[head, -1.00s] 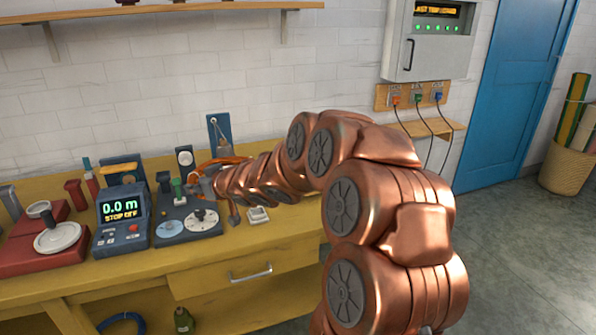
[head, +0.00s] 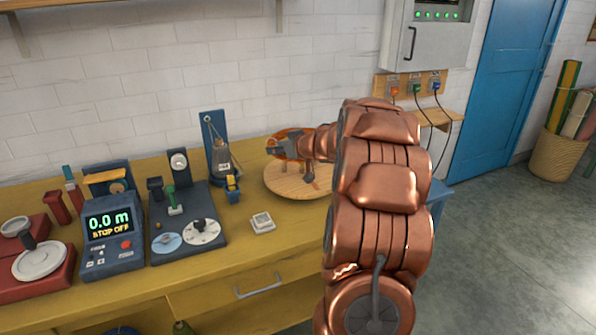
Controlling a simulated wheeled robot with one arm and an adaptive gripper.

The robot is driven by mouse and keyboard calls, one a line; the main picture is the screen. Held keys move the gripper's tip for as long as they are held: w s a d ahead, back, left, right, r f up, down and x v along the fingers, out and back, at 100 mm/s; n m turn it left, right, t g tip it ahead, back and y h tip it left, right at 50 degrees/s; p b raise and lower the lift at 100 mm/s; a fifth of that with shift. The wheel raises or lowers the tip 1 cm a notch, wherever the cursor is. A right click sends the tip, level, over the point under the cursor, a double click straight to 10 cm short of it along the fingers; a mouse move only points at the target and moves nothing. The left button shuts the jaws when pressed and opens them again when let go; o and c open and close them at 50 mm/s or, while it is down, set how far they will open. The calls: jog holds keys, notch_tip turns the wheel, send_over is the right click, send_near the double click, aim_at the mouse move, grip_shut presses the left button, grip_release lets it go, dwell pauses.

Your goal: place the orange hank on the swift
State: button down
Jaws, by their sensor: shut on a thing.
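My gripper (head: 273,147) is at the back of the yellow bench, at the end of my copper arm. It is shut on the orange hank (head: 287,133), which shows as an orange loop around and behind the jaws. The hank is above a round pale wooden base (head: 285,190), which looks like the swift's. My arm and gripper hide the base's right side and any upper part of the swift. I cannot tell whether the hank touches the swift.
Left of the wooden base stand a dark stand with a grey cone (head: 221,160), a dark-blue panel with dials (head: 187,225) and a meter reading 0.0 m (head: 110,225). A small white block (head: 262,222) lies in front. Clear bench top (head: 235,258) lies along the front.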

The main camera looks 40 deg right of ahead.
jog(key=shift+d+f, duration=0.3)
jog(key=shift+d, duration=0.05)
jog(key=b, duration=0.2)
send_over(284, 185)
jog(key=f, duration=0.5)
jog(key=shift+w+f, duration=0.2)
jog(key=shift+f, duration=0.2)
jog(key=shift+f+b, duration=0.5)
jog(key=shift+f, duration=1.4)
jog(key=c, duration=0.7)
grip_release()
jog(key=shift+c, duration=0.2)
jog(key=shift+s+r, duration=0.1)
jog(key=p+v, duration=0.1)
jog(key=v, duration=1)
jog(key=shift+s+r, duration=0.2)
jog(key=shift+s, duration=0.1)
